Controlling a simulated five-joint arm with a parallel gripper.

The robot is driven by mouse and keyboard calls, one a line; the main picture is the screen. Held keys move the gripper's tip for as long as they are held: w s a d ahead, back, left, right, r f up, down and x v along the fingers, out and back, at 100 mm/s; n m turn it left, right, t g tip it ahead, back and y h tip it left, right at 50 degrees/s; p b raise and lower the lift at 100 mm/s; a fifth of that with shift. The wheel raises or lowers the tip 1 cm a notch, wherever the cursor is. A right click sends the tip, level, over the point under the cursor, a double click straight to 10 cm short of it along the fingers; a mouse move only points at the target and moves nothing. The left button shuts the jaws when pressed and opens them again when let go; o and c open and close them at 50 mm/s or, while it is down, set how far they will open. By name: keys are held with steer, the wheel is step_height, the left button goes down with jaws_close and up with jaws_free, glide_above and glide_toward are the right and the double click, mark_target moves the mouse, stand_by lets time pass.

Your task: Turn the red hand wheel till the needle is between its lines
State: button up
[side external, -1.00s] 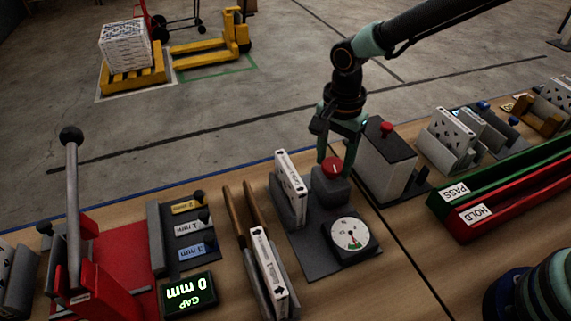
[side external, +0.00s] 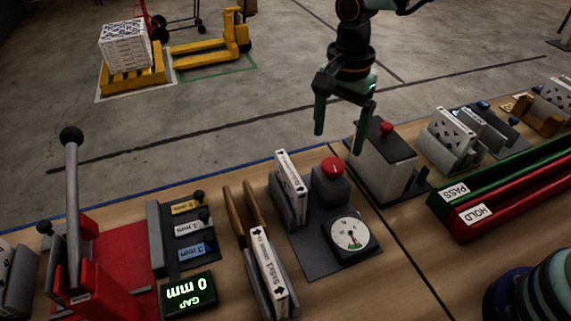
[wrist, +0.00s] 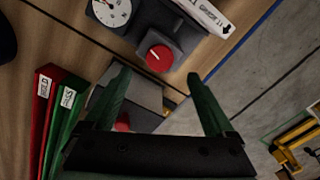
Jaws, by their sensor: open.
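The red hand wheel (side external: 333,166) sits on a grey block, with a pale line across its top. In the wrist view the wheel (wrist: 159,58) lies just beyond my fingertips. The round white gauge (side external: 351,233) is in a dark housing in front of the wheel; a green patch shows on its dial. The gauge is cut by the top edge in the wrist view (wrist: 112,10). Its needle is too small to read against the lines. My gripper (side external: 339,140) is open and empty, raised above and behind the wheel, apart from it.
A boxed filter (side external: 290,174) stands in a holder left of the wheel. A grey box with a red button (side external: 386,128) stands to its right, close to my gripper. Green and red trays (side external: 480,212) lie further right. The air above the wheel is clear.

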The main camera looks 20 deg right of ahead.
step_height(320, 180, up, 5)
steer(key=shift+r, duration=0.2)
stand_by(0.3)
steer(key=s+d+r+n+t, duration=0.2)
steer(key=s+d+n, duration=0.3)
steer(key=d, duration=0.5)
steer(key=s+d+r+n+t, duration=0.2)
steer(key=s+d+n+t, duration=0.1)
steer(key=s+d+n, duration=0.2)
steer(key=d+n, duration=0.2)
steer(key=d, duration=0.2)
steer(key=shift+s+d+r+t, duration=0.25)
steer(key=shift+d+r+t, duration=0.05)
steer(key=shift+d+r, duration=0.1)
stand_by(0.6)
